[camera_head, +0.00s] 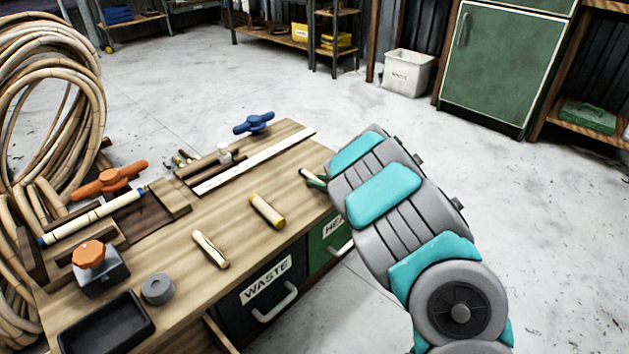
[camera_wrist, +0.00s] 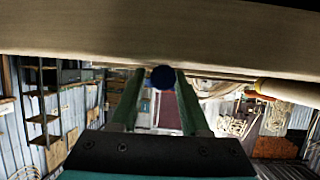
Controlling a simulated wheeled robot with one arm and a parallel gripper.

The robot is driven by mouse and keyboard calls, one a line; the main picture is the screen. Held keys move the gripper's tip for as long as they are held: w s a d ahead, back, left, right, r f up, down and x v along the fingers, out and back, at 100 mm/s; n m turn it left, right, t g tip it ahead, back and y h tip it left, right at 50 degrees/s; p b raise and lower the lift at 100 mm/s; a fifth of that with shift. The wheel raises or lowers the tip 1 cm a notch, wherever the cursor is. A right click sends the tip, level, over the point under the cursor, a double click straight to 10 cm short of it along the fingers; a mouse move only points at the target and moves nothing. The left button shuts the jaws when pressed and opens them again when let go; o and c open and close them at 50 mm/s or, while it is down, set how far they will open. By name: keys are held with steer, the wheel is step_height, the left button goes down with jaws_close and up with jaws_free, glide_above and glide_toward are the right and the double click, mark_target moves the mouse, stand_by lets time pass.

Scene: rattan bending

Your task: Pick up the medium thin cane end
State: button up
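Several cane pieces lie on the wooden workbench (camera_head: 165,300). A thinner short cane piece (camera_head: 211,249) lies near the front edge. A thicker short one with a yellow end (camera_head: 266,210) lies to its right. A longer cane with blue ends (camera_head: 95,217) rests in a wooden jig. I cannot tell for sure which is the medium thin one. My arm reaches down to the bench's right end and hides most of my gripper.
An orange clamp (camera_head: 108,182), a blue clamp (camera_head: 253,123), a white ruler strip (camera_head: 255,162), an orange-knobbed block (camera_head: 95,265), a grey ring (camera_head: 158,288) and a black tray (camera_head: 106,325) occupy the bench. A large pale surface (camera_wrist: 160,35) fills the top of the wrist view. Rattan coils (camera_head: 50,90) stand left.

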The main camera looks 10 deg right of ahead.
jaws_close()
steer(key=shift+r, duration=0.1)
stand_by(0.4)
